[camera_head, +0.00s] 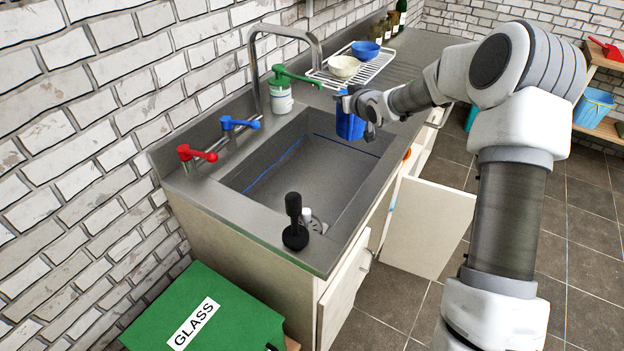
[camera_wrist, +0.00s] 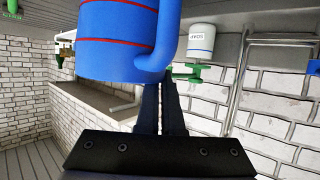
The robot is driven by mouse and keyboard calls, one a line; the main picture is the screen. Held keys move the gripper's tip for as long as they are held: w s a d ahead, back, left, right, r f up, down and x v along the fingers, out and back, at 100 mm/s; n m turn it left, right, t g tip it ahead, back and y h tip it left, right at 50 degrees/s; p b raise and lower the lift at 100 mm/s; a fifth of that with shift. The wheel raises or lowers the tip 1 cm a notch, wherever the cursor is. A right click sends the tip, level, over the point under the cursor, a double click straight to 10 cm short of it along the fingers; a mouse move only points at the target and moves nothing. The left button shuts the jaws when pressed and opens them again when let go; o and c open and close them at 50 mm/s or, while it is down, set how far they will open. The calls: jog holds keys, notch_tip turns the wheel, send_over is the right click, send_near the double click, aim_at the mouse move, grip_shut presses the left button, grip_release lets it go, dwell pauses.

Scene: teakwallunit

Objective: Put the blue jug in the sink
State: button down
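The blue jug (camera_head: 349,124) is at the far right corner of the sink, against my gripper (camera_head: 360,106). In the wrist view the jug (camera_wrist: 115,42) is large, with red bands and a handle on its right side. My gripper's two dark fingers (camera_wrist: 162,90) are close together at the handle's lower end; they look shut on it, though the tips are hidden behind the jug.
A tall tap (camera_head: 256,75) and a green-topped soap bottle (camera_head: 280,95) stand behind the basin. Red (camera_head: 195,154) and blue (camera_head: 240,123) taps are at left. A black plunger-like tool (camera_head: 295,225) stands on the near rim. A dish rack (camera_head: 355,70) holds bowls. A cabinet door (camera_head: 430,225) hangs open.

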jog(key=s+a+f+b, duration=0.1)
jog(key=s+a+f, duration=0.1)
jog(key=a+f, duration=0.3)
jog(key=s+a+f+b, duration=0.2)
jog(key=a+f, duration=0.3)
jog(key=f, duration=0.5)
jog(key=shift+s+a+f, duration=0.3)
jog(key=shift+s, duration=0.25)
jog(key=c, duration=1.1)
grip_release()
jog(key=shift+o, duration=0.2)
jog(key=v, duration=0.7)
jog(key=shift+s, duration=0.2)
